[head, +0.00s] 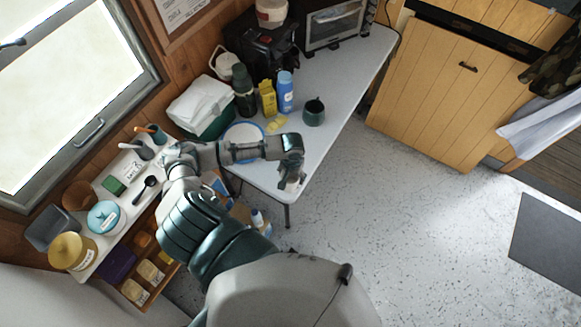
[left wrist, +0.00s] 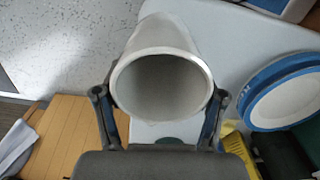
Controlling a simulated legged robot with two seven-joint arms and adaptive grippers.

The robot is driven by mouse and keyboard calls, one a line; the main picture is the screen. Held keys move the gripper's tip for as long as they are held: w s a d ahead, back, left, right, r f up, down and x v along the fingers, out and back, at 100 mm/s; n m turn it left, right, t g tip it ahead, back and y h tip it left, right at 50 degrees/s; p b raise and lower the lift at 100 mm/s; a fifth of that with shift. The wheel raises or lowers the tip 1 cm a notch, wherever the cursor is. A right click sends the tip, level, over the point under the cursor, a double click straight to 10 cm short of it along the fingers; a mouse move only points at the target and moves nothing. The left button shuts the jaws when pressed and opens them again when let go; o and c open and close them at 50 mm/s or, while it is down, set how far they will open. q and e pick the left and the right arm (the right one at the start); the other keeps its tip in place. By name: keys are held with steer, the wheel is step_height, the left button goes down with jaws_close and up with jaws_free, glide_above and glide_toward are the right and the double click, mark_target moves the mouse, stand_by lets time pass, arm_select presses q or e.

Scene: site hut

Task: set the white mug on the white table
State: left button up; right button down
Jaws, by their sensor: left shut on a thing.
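The white mug (left wrist: 165,85) is between the two fingers of my left gripper (left wrist: 161,97), its open mouth facing the left wrist camera. In the head view my left gripper (head: 291,172) is shut on the mug (head: 292,185), which is mostly hidden by the gripper. The mug is at the near end of the white table (head: 342,88), close to its edge. The table also shows behind the mug in the left wrist view (left wrist: 235,35). I cannot tell whether the mug's base touches the tabletop. My right gripper is not in view.
A blue-rimmed white plate (head: 243,133) lies beside my left forearm. A dark green mug (head: 314,112), a blue bottle (head: 286,92) and a yellow box (head: 267,98) stand farther back. The tabletop's right side is clear. A crowded shelf (head: 128,205) stands at left.

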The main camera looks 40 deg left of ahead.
arm_select(q)
steer(key=w+a, duration=0.2)
steer(key=a, duration=0.1)
steer(key=w+a, duration=0.1)
steer(key=shift+w+a+f, duration=0.25)
steer(key=shift+w+f, duration=0.15)
steer(key=shift+w+a+f, duration=0.1)
steer(key=shift+w+a, duration=0.05)
steer(key=shift+a, duration=0.15)
steer(key=shift+f, duration=0.3)
steer(key=shift+d+f, duration=0.2)
steer(key=shift+f, duration=0.95)
steer(key=shift+d+f, duration=0.15)
steer(key=shift+f, duration=0.05)
steer(key=shift+d, duration=0.15)
steer(key=o, duration=1.2)
steer(key=shift+o, duration=0.9)
steer(key=shift+a+f, duration=0.15)
steer(key=shift+a, duration=0.25)
step_height(320, 180, up, 12)
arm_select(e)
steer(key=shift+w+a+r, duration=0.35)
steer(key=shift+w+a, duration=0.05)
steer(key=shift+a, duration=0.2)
